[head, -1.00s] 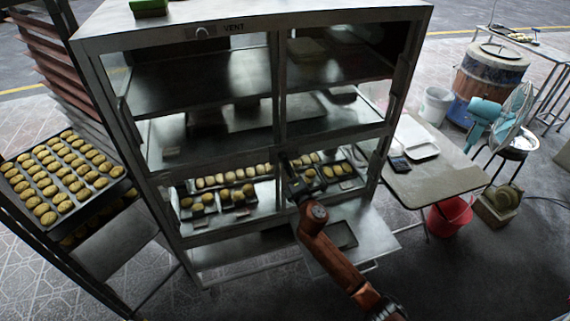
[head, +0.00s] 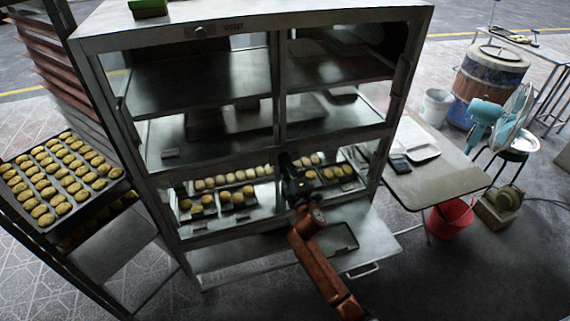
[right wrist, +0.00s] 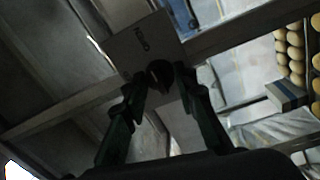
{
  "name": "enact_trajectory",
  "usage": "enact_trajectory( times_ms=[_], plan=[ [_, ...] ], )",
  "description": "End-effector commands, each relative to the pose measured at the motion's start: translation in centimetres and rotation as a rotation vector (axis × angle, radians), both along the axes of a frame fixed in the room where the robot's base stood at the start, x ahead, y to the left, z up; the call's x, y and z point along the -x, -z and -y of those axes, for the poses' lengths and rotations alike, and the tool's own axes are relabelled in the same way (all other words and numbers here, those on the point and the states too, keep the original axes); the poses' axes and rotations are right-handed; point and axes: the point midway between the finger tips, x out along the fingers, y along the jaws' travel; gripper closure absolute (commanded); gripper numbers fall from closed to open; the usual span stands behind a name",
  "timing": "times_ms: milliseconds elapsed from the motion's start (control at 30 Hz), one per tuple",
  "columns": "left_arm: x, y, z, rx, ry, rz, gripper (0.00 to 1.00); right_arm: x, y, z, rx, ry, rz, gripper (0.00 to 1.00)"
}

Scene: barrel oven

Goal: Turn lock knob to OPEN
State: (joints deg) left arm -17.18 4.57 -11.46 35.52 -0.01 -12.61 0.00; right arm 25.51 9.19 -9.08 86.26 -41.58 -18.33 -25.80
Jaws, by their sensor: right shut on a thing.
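The lock knob (right wrist: 159,75) is a small dark round knob in the right wrist view. It sits on a grey plate (right wrist: 140,42) with lettering that reads OPEN, upside down in this view. My right gripper (right wrist: 165,88) has its two dark fingers on either side of the knob and is shut on it. In the head view the right gripper (head: 287,165) is at the middle post of the cabinet, low between the left and right bays, and the knob is hidden. My left gripper is not in view.
A tray of buns (head: 60,175) stands left. A side table (head: 440,180), red bucket (head: 452,216) and fan (head: 510,120) are right.

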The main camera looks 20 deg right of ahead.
Motion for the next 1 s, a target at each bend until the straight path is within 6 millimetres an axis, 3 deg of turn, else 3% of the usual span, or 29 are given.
enact_trajectory(
  times_ms=[367, 400, 600, 1000],
  plan=[
    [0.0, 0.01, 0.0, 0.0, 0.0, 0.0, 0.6, -0.01, 0.15, 0.12, -0.007, 0.002, -0.003, 0.98],
    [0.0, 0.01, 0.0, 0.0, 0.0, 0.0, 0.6, 0.0, 0.15, 0.11, -0.007, 0.002, -0.003, 0.72],
    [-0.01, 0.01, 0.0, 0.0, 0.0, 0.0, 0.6, 0.0, 0.09, 0.06, -0.006, 0.001, -0.002, 0.58],
    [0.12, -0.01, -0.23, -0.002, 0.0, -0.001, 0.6, 0.66, 0.16, 0.07, -0.004, 0.0, -0.001, 0.56]
  ],
)
